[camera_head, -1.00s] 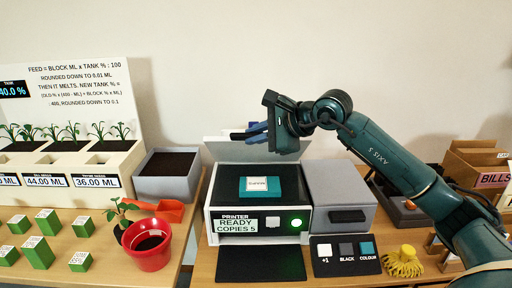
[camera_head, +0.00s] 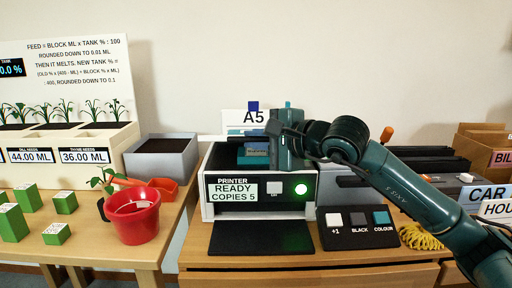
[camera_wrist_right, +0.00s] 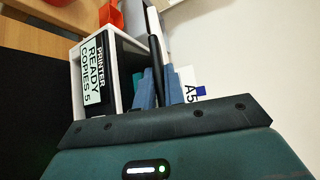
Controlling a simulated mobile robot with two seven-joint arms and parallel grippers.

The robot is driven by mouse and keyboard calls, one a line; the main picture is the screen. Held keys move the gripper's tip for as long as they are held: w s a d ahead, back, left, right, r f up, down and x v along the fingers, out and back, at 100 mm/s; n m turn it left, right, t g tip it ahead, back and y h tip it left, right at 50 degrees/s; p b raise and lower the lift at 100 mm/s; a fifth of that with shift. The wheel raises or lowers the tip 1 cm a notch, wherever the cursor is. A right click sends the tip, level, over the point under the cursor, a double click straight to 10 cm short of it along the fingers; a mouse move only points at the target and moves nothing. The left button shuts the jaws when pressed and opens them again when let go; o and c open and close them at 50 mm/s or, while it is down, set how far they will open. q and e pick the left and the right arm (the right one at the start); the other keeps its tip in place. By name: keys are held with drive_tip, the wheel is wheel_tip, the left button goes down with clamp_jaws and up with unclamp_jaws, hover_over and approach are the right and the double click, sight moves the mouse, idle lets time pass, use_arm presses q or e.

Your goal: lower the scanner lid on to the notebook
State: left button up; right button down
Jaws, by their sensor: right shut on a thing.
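The printer (camera_head: 211,194) stands on the wooden table, its display reading "READY COPIES 5". The scanner lid (camera_head: 222,138) shows as a thin pale edge, nearly level above the printer top. The teal notebook (camera_head: 254,157) lies on the printer's top under the lid, partly hidden by the lid and my gripper. My right gripper (camera_head: 268,133) is at the lid's front edge, shut on it. In the right wrist view its blue fingers (camera_wrist_right: 160,86) close around a dark bar at the lid's edge. My left gripper is not in view.
An A5 sign (camera_head: 238,119) stands behind the printer. A button pad (camera_head: 356,229) and a yellow coil (camera_head: 417,237) lie in front on the right. A red pot (camera_head: 132,216) and green blocks (camera_head: 28,198) are on the left table. My right arm crosses the right side.

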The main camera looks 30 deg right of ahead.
use_arm(q)
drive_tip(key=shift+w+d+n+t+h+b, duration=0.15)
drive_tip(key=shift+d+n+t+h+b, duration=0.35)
drive_tip(key=shift+b, duration=1.4)
use_arm(e)
drive_tip(key=shift+s+a+f, duration=0.1)
drive_tip(key=shift+s+f, duration=0.1)
drive_tip(key=shift+f, duration=0.8)
drive_tip(key=shift+s+a+f, duration=0.1)
drive_tip(key=shift+s+f, duration=0.05)
drive_tip(key=shift+f, duration=0.8)
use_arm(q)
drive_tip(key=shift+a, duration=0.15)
use_arm(e)
drive_tip(key=c, duration=1.5)
unclamp_jaws()
drive_tip(key=shift+r, duration=0.1)
